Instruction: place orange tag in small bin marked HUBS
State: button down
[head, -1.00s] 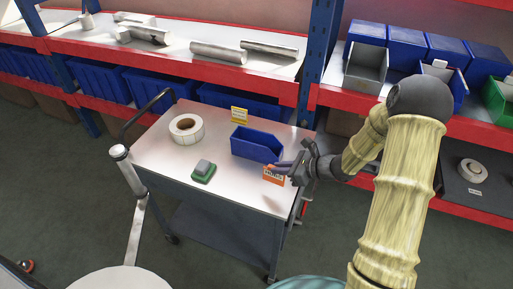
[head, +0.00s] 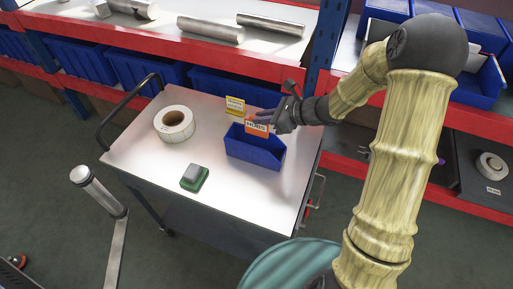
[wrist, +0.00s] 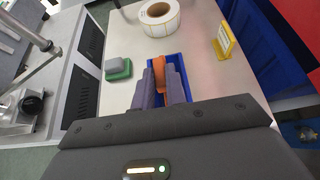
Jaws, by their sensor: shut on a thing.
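The orange tag (head: 257,128), with a white panel reading HUBS, is held in my gripper (head: 272,118), which is shut on it. The tag is at the back part of the small blue bin (head: 254,155) on the cart top, over or just inside its opening; I cannot tell if it touches the bin. In the wrist view the tag (wrist: 173,78) shows edge-on between my fingers (wrist: 166,88), with the blue bin (wrist: 185,66) around and below them. No marking shows on the bin's visible sides.
A label roll (head: 174,124), a green-based grey block (head: 194,177) and a yellow sign (head: 235,106) stand on the cart top (head: 140,160). Shelves with metal bars (head: 211,29) and blue bins (head: 80,60) are behind. The cart's front right is clear.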

aim_at(263, 132)
jog(key=shift+w+f, duration=0.2)
jog(key=shift+f, duration=0.1)
jog(key=shift+s+a+r, duration=0.1)
jog(key=shift+s, duration=0.1)
jog(key=f, duration=0.5)
jog(key=shift+w+f+p, duration=0.25)
jog(key=shift+f+p, duration=0.05)
jog(key=shift+f, duration=0.1)
jog(key=shift+a+f, duration=0.1)
jog(key=shift+s, duration=0.25)
jog(key=shift+w+d+f, duration=0.1)
jog(key=shift+d+f, duration=0.1)
jog(key=shift+f, duration=0.1)
jog(key=shift+a+f, duration=0.1)
jog(key=shift+f, duration=1.65)
